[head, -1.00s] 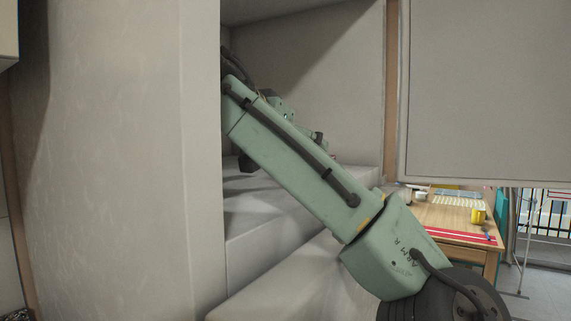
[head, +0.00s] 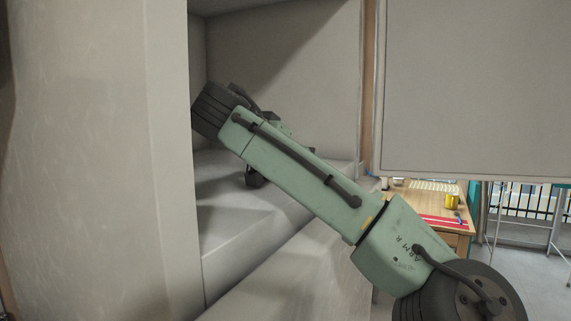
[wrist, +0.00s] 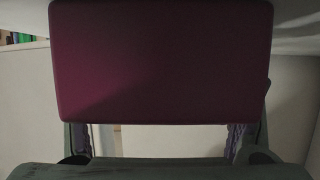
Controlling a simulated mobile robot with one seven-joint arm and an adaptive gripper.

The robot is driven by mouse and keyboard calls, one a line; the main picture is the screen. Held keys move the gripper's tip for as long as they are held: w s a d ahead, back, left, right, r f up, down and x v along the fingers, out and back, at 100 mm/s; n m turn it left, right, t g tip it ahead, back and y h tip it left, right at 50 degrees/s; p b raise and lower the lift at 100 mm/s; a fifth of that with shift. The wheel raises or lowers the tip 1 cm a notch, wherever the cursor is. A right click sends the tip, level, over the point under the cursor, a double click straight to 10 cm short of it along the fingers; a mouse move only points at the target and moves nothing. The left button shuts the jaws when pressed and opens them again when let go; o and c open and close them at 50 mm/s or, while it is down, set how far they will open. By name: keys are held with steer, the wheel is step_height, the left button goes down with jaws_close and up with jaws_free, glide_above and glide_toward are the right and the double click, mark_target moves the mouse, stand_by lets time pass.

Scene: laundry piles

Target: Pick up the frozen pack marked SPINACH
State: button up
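A dark maroon flat pack (wrist: 162,62) fills the upper middle of the wrist view. The face towards the camera is plain and shaded, with no lettering to read, so I cannot confirm the SPINACH mark. My gripper (wrist: 160,138) has its fingers set wide at the pack's two sides, with the pack between them; their tips are hidden by it. It appears held. In the head view my green arm reaches up and left into a grey recess, and the gripper cannot be made out clearly behind the wrist.
A grey wall panel (head: 95,160) stands close at the left of the recess (head: 280,70). A big grey panel (head: 475,85) hangs at upper right. Below it is a wooden table (head: 425,205) with a yellow cup (head: 452,201). Floor shows at lower right.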

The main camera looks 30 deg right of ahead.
steer(key=c, duration=1.3)
steer(key=shift+o, duration=0.2)
